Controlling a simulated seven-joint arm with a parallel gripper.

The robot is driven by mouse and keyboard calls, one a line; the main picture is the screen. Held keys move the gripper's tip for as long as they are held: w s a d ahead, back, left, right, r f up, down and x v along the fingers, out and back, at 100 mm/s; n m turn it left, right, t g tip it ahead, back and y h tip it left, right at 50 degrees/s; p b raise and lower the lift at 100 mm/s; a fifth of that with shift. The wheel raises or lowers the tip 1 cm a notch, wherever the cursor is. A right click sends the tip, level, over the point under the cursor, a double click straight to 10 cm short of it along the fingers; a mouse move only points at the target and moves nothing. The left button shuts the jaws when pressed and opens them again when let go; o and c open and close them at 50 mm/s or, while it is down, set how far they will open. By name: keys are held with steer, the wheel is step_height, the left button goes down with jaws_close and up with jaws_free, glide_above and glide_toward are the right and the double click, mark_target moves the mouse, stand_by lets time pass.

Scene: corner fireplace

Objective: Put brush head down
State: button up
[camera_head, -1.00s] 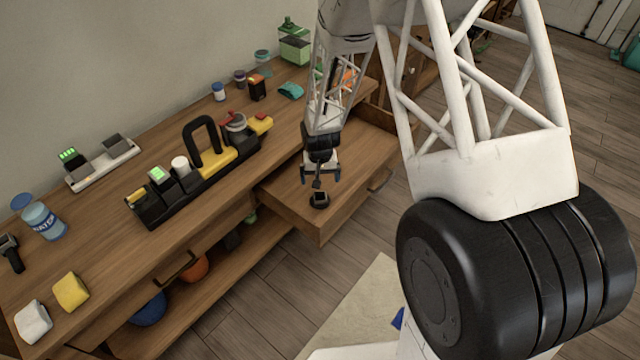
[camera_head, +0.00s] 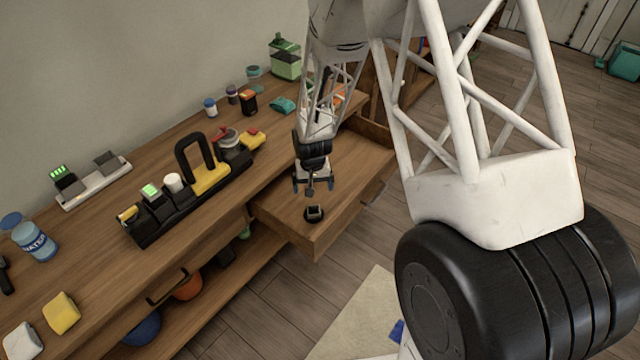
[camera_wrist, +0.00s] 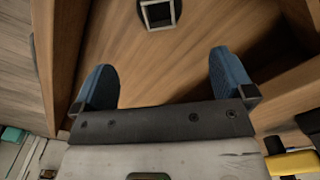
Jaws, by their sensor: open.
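The brush head appears to be the small dark round piece with a square socket (camera_head: 314,214) on the floor of the pulled-out drawer (camera_head: 345,165), near its front corner. In the wrist view it lies at the top edge, partly cut off, with its pale-rimmed square socket (camera_wrist: 158,14) showing. My gripper (camera_head: 314,186) is over the drawer, a little behind and above the piece, and apart from it. In the wrist view its blue fingertips (camera_wrist: 160,65) are spread wide with nothing between them.
The wooden bench top (camera_head: 110,285) holds a black tool caddy with a yellow part (camera_head: 210,180), a charger strip (camera_head: 92,182), a water bottle (camera_head: 35,240) and sponges. The drawer walls surround my gripper. Balls sit on the shelf below.

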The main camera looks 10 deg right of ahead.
steer(key=s+d+r, duration=0.2)
steer(key=s+r, duration=0.2)
steer(key=r, duration=0.4)
steer(key=s+d+r+t, duration=0.1)
steer(key=s+d+r, duration=0.25)
steer(key=r, duration=0.55)
steer(key=s+d+r, duration=0.1)
steer(key=s+r, duration=0.4)
steer(key=r, duration=0.3)
steer(key=s+d+r, duration=0.1)
steer(key=s+r, duration=0.3)
steer(key=s, duration=0.3)
steer(key=s+d+r+t, duration=0.1)
steer(key=s+d+r, duration=0.1)
steer(key=s+r, duration=0.2)
steer(key=s+d+r, duration=0.2)
steer(key=s+r, duration=0.3)
steer(key=s, duration=0.6)
steer(key=shift+d+t, duration=0.15)
steer(key=shift+t, duration=0.15)
steer(key=shift+c, duration=0.5)
